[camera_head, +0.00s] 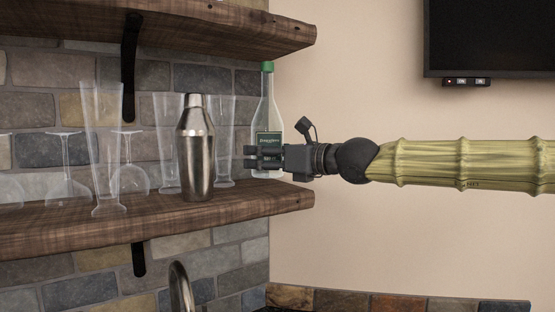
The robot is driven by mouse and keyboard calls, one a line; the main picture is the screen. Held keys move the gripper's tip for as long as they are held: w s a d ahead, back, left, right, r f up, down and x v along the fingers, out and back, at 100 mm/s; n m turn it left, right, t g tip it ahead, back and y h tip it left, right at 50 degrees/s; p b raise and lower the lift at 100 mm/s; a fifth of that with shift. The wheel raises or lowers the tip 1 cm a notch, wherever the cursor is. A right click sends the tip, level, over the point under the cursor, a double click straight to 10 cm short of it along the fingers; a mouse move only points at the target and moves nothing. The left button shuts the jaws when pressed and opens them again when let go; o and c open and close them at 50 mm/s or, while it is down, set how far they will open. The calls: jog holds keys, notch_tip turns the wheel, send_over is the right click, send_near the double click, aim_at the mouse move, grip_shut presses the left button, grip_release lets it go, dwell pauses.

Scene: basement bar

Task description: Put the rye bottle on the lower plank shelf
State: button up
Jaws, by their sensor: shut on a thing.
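The rye bottle (268,112) is clear glass with a green cap and a dark label, and it stands upright at the right end of the lower plank shelf (250,202). My gripper (262,152) comes in from the right and is shut on the bottle around its label.
A steel shaker (196,150) stands left of the bottle, with several clear glasses around it, including a tall one (105,150). An upper plank shelf (230,30) hangs close above the bottle's cap. A tap (181,285) rises below. A dark screen (490,38) hangs at the right.

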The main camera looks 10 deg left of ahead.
jog(key=shift+w+d+r+p, duration=0.1)
jog(key=shift+w+d+p, duration=0.2)
jog(key=shift+w+p, duration=0.65)
jog(key=shift+w+d+p, duration=0.25)
jog(key=shift+w+p, duration=0.4)
jog(key=shift+p, duration=0.6)
jog(key=shift+w+d+f+p, duration=0.15)
jog(key=shift+w+p, duration=0.25)
jog(key=shift+w, duration=0.05)
jog(key=shift+w+d+f+p, duration=0.1)
jog(key=shift+w+p, duration=0.3)
jog(key=shift+w+d+p, duration=0.2)
jog(key=shift+w+p, duration=0.2)
jog(key=shift+p, duration=0.2)
jog(key=shift+f+b, duration=0.3)
jog(key=shift+f, duration=1.6)
jog(key=shift+f, duration=0.15)
jog(key=o, duration=1.4)
